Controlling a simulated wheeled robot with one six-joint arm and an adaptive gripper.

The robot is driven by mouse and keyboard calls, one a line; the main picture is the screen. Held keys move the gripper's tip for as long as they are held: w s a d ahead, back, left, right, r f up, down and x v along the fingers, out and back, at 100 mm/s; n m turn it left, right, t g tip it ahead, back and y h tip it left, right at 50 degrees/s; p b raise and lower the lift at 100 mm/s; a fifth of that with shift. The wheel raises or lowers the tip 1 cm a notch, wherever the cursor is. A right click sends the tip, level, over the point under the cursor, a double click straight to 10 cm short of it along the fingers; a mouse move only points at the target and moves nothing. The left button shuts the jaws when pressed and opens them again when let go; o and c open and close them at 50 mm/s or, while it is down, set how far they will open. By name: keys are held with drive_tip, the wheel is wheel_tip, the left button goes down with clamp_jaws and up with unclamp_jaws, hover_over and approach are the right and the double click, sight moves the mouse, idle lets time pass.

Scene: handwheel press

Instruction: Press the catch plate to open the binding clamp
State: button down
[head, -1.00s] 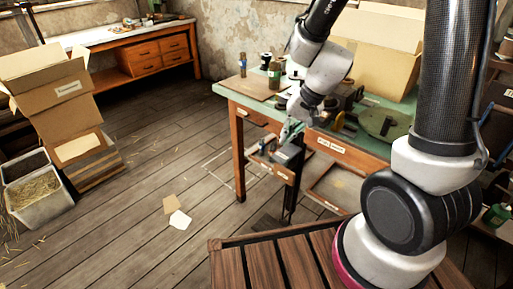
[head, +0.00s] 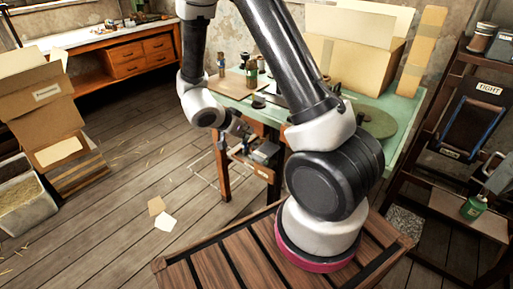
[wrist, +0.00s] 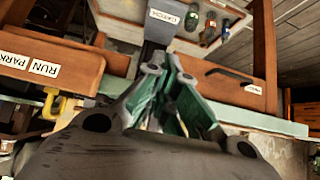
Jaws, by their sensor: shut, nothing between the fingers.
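My gripper (wrist: 172,75) is shut and empty, its green-padded fingers together in the wrist view. Its tips point toward a dark grey piece with a small white label (wrist: 163,17), whose word I cannot read surely. Whether this is the catch plate I cannot tell, nor whether the tips touch it. In the head view my gripper (head: 243,132) is by a grey box (head: 265,150) at the green table's front edge. I cannot pick out the binding clamp with certainty.
A wooden panel marked RUN and PARK (wrist: 40,68) is beside the gripper. The green-topped table (head: 235,85) holds jars and a large carton (head: 350,45). A dark rack with a TIGHT label (head: 489,88) stands at the right. Floor left of the table is mostly clear.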

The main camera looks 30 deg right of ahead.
hover_over(258, 154)
drive_tip(key=f, duration=0.7)
drive_tip(key=shift+s+d+f, duration=0.1)
drive_tip(key=shift+d+f, duration=0.1)
drive_tip(key=shift+f, duration=0.05)
wheel_tip(258, 154, down, 2)
drive_tip(key=shift+a+f, duration=0.15)
drive_tip(key=shift+f, duration=0.7)
drive_tip(key=shift+f, duration=0.1)
